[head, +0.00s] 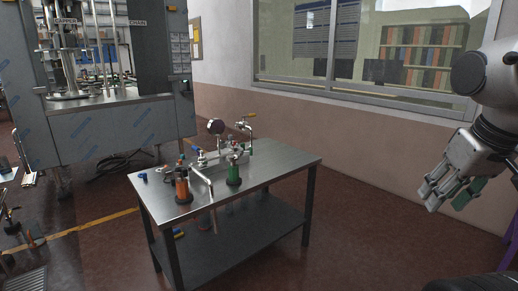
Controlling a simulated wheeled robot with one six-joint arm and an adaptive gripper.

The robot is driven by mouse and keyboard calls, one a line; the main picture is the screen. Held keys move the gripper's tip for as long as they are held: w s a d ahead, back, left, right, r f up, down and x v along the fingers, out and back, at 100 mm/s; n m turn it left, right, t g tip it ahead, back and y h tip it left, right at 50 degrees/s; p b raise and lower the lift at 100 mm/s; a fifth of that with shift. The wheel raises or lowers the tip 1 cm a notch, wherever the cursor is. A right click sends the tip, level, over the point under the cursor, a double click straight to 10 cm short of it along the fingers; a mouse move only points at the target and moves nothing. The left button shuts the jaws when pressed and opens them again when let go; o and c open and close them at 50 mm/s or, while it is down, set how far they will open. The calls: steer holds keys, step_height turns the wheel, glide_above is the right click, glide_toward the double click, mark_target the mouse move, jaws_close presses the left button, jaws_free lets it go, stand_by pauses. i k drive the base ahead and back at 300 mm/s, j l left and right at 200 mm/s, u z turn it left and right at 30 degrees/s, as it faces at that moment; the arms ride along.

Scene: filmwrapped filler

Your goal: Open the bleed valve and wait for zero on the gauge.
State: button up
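A round pressure gauge (216,127) stands on a metal valve assembly (208,158) on a steel table. Its dial is too small to read. A brass-coloured fitting with a lever (247,123) rises at the assembly's back right. I cannot tell which part is the bleed valve, or how it is set. My gripper (447,198) hangs at the right edge, pointing down and left, well apart from the table. A green patch shows at its fingers; I cannot tell whether it is a held thing or part of the gripper.
The steel table (280,166) has a dark lower shelf (240,235). An orange cylinder (182,189) and a green cylinder (233,172) stand near its front, with a bent pipe between. A large steel machine (115,130) stands behind left. Floor between table and gripper is clear.

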mark_target(250, 115)
steer(key=i+u, duration=0.25)
steer(key=i, duration=0.8)
steer(key=j, duration=0.1)
